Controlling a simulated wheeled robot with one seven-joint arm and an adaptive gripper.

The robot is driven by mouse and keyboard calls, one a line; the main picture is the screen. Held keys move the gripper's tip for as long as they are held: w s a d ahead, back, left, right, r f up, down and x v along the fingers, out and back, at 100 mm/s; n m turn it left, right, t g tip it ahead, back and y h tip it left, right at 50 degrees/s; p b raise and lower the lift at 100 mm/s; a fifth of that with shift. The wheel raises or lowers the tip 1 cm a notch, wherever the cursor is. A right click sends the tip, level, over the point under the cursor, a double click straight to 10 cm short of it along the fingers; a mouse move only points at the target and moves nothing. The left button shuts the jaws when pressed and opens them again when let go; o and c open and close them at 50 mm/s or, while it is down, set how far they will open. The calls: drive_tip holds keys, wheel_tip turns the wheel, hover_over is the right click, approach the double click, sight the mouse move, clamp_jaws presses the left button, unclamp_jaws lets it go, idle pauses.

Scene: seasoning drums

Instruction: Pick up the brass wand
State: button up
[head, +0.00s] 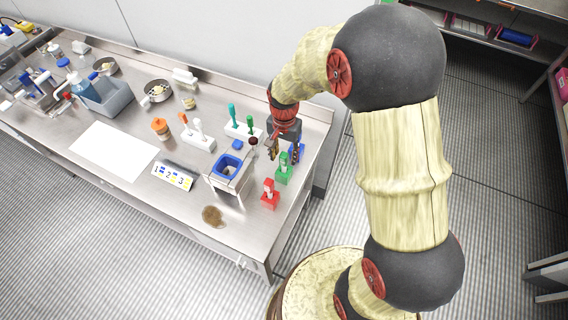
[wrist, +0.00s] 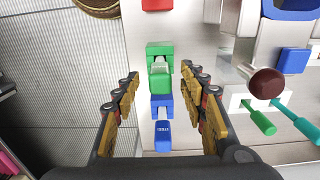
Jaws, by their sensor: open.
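I cannot tell for sure which thing is the brass wand. Upright pieces stand on the table's right side: a red one (head: 270,193), a green one (head: 283,168) and a blue one (head: 299,151), partly behind my gripper. In the wrist view the green piece (wrist: 159,50) and the blue piece (wrist: 163,136) line up between the fingers. The blue one bears small lettering, perhaps "STEEL". My gripper (head: 284,151) is open above them, with brass-coloured fingers. In the wrist view my gripper (wrist: 161,76) has nothing between its fingertips that I can see gripped.
A steel box with a blue-rimmed opening (head: 229,166) stands left of the pieces. A dark brown knob (wrist: 267,83) and teal-handled tools (wrist: 262,123) are right of my fingers in the wrist view. A numbered plate (head: 172,176) and white sheet (head: 113,153) lie further left.

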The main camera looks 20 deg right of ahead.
drive_tip(key=shift+f, duration=0.65)
drive_tip(key=shift+c, duration=0.2)
clamp_jaws()
